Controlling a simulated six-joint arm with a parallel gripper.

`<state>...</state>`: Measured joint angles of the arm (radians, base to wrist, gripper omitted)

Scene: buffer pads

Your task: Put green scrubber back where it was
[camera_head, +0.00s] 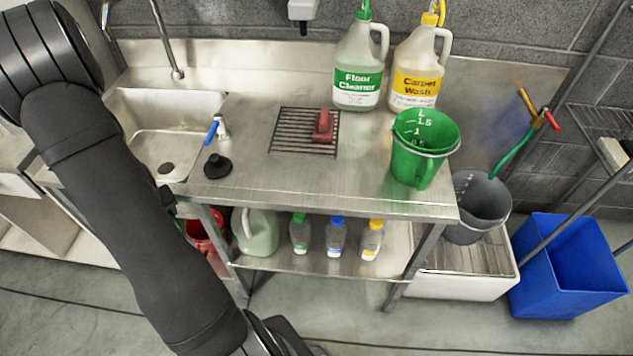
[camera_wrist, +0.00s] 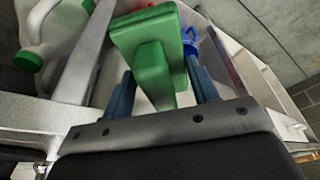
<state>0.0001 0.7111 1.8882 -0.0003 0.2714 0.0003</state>
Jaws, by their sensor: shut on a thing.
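The green scrubber (camera_wrist: 150,75) shows in the wrist view, a green block with a narrower raised part facing my gripper. My gripper (camera_wrist: 161,80) is shut on it, with one blue-grey finger on each side. In the head view my arm reaches down in front of the bench and the gripper is mostly cut off at the bottom edge; the green scrubber cannot be seen there. A red scrubber (camera_head: 323,126) sits on the right part of the dark slotted grate (camera_head: 285,145) in the bench top. The left part of the grate is bare.
The steel bench (camera_head: 330,185) carries two large jugs, a green measuring pitcher (camera_head: 415,165) at the right and a black plunger-like piece (camera_head: 217,166) near the sink (camera_head: 160,125). Several bottles stand on the lower shelf. A blue bin (camera_head: 565,290) stands at the right.

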